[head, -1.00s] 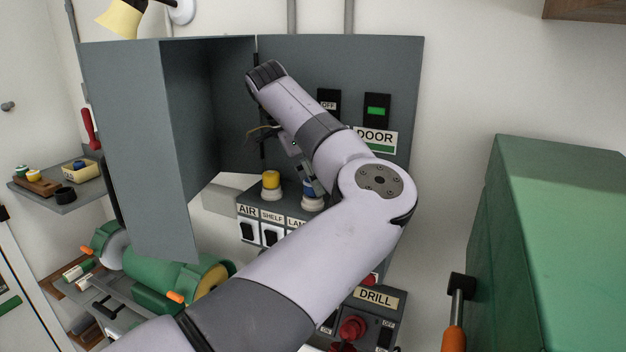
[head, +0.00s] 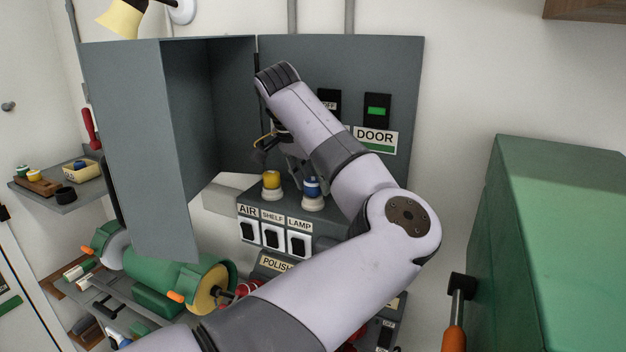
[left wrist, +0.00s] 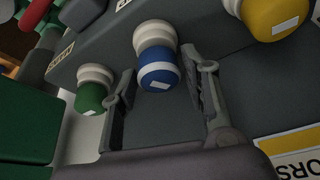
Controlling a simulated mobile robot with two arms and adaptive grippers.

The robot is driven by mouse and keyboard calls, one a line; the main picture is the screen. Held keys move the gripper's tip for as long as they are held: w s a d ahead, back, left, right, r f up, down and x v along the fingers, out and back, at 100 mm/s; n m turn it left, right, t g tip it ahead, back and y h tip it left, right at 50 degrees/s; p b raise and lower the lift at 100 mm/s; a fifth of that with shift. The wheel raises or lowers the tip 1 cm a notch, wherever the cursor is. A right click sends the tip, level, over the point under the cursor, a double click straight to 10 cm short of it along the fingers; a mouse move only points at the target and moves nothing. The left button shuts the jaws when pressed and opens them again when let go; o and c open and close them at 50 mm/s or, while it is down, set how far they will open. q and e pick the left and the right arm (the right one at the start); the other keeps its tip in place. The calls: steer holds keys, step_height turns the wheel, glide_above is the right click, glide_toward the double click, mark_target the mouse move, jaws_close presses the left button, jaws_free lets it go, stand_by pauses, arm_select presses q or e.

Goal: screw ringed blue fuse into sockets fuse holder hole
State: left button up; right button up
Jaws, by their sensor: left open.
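The blue fuse (head: 311,187) with a white ring sits on a white round base on the grey box, right of a yellow fuse (head: 270,181). In the left wrist view the ringed blue fuse (left wrist: 158,72) is upside down to me, its white base (left wrist: 154,36) behind it. My left gripper (head: 279,148) is above and behind the fuses, partly hidden by my own arm. In the wrist view its fingers (left wrist: 160,70) are spread, with the blue fuse between or just beyond the tips. I cannot tell contact. My right gripper is not in view.
An open grey cabinet door (head: 130,150) stands left of my arm. Switches labelled AIR, SHELF and LAMP (head: 299,243) are below. A green cabinet (head: 560,240) is at right.

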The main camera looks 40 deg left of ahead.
arm_select(q)
steer(key=n+y, duration=0.1)
steer(key=n, duration=0.2)
steer(key=n+y, duration=0.1)
steer(key=n, duration=0.2)
steer(key=shift+g, duration=0.3)
steer(key=c, duration=0.6)
steer(key=m+h, duration=0.1)
steer(key=m, duration=0.3)
steer(key=shift+a, duration=0.1)
steer(key=shift+m+h, duration=0.4)
steer(key=shift+m, duration=0.4)
steer(key=m+h, duration=0.1)
steer(key=m, duration=0.3)
steer(key=shift+h, duration=0.3)
steer(key=shift+f+m+h, duration=0.1)
steer(key=shift+m+h, duration=0.3)
steer(key=shift+m, duration=0.7)
